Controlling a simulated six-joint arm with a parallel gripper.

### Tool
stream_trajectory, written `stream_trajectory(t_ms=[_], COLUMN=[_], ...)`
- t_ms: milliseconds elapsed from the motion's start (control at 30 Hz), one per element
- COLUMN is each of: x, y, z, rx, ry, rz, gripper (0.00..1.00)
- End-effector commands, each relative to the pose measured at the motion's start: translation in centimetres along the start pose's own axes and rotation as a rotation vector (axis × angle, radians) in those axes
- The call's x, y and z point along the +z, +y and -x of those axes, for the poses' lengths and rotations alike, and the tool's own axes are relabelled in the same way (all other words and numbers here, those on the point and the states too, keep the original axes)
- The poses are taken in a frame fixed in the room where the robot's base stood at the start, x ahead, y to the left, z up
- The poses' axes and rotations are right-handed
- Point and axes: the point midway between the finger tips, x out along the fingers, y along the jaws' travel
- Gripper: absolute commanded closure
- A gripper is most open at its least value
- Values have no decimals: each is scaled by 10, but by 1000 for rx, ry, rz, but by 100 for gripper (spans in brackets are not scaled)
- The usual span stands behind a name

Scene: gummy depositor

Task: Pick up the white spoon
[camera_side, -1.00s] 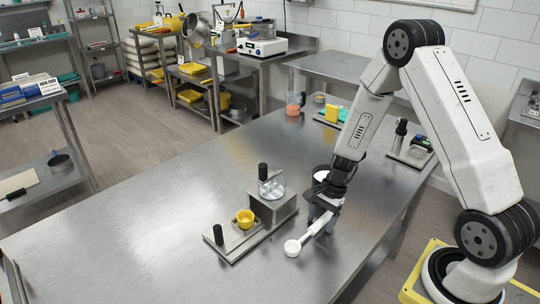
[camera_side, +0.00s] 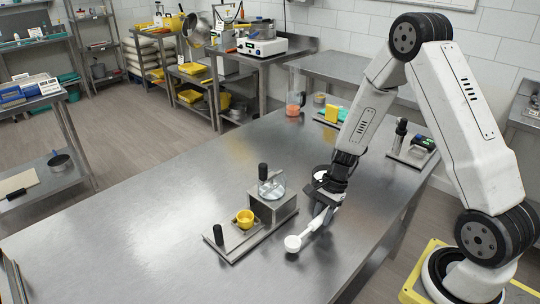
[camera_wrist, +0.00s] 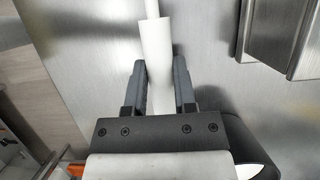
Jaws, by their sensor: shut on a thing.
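The white spoon (camera_side: 293,243) is at the front of the steel table in the side view, to the right of the depositor. In the wrist view my gripper (camera_wrist: 159,65) is shut on the thick white spoon handle (camera_wrist: 155,42), with one dark finger on each side. The spoon's bowl is out of the wrist view. The spoon seems slightly above the tabletop.
The metal depositor (camera_side: 270,207) with a clear hopper (camera_side: 272,186), black knobs and a yellow cup (camera_side: 244,217) stands just left of the spoon. A dark round container with white contents (camera_side: 321,172) is behind my gripper. The table's left part (camera_side: 130,240) is clear.

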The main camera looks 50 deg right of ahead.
Motion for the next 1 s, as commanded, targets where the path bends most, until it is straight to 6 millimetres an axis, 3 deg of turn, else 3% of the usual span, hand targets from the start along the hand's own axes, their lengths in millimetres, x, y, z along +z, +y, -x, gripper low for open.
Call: stream_trajectory(t_ms=[600,1000], x=[28,33], y=[0,0], z=[68,80], rx=[-1,2], ry=[0,-1], rz=[0,-1], gripper=[100,100])
